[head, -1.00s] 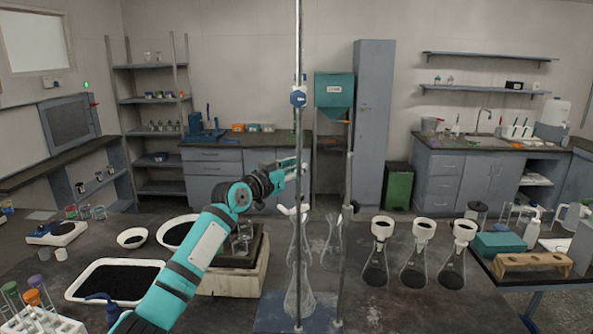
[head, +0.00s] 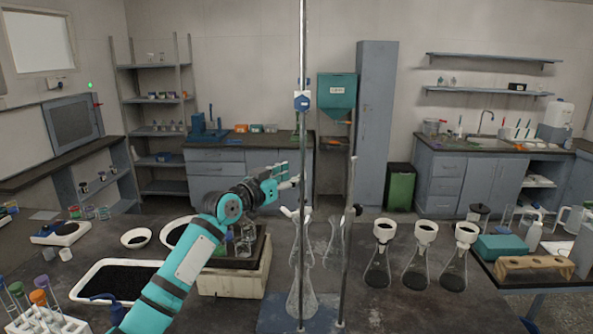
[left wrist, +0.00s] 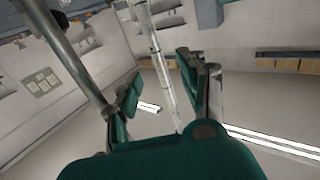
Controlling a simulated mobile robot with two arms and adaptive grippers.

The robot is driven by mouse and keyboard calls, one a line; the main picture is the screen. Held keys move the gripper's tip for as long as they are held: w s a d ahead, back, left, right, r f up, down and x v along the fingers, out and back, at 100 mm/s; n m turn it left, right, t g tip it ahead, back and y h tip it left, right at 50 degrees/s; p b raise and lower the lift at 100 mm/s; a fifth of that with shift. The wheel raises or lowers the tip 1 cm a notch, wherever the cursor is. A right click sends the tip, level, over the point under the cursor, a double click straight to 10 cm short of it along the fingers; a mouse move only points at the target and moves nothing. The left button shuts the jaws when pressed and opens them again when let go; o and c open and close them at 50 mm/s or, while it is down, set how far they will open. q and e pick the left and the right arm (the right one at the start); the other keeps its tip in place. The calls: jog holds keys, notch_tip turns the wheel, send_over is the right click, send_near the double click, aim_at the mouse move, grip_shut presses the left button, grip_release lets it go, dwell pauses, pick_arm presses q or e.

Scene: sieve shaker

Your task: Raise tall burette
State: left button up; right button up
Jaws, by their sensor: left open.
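In the left wrist view a clear, marked tube (left wrist: 157,55) runs between the parted fingers, apart from both. My left gripper (head: 291,174) is open, just left of the tube in the head view; its fingers (left wrist: 158,88) also show in the wrist view. I cannot tell the exact depth between them. My right gripper is not in view.
Several funnel-topped flasks (head: 377,272) stand to the right. A sieve shaker (head: 235,281) and black-filled tray (head: 75,293) are at left.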

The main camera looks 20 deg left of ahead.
pick_arm(q)
jog(key=s+a+r+p, duration=0.2)
jog(key=s+r+p, duration=0.4)
jog(key=s+r, duration=0.1)
jog(key=shift+a, duration=0.25)
jog(key=shift+s+f, duration=0.1)
dwell(0.4)
